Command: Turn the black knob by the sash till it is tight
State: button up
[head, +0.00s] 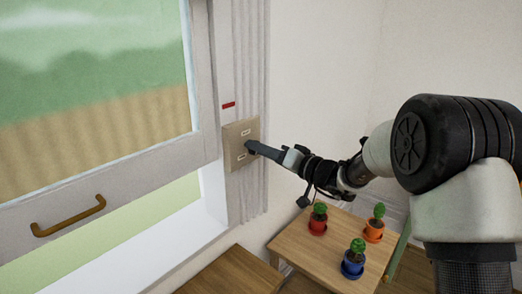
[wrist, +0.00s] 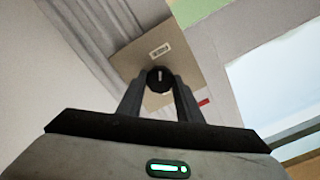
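The black knob (wrist: 160,78) sits on a beige plate (wrist: 185,45) on the wall beside the window sash (head: 130,165). A short pale mark on the knob's face points nearly straight up in the wrist view. My gripper (wrist: 160,82) has one finger on each side of the knob, and both tips look to touch it. In the head view my gripper (head: 250,148) reaches the plate from the right and hides most of the knob. The plate carries small white labels, one above and one below the knob; the lettering is too small to read.
A red tab (head: 228,105) is on the wall by the plate's upper left. A brass handle (head: 68,216) is on the sash. A low wooden table (head: 300,250) below my arm bears red, blue and orange potted plants.

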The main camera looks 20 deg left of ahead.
jog(key=shift+f+m+b, duration=0.1)
jog(key=shift+m+b, duration=0.2)
jog(key=shift+b, duration=0.25)
jog(key=shift+s+m+p, duration=0.1)
jog(key=shift+m+p, duration=2.6)
jog(key=shift+m, duration=11.9)
jog(key=shift+f, duration=0.1)
jog(key=o, duration=1)
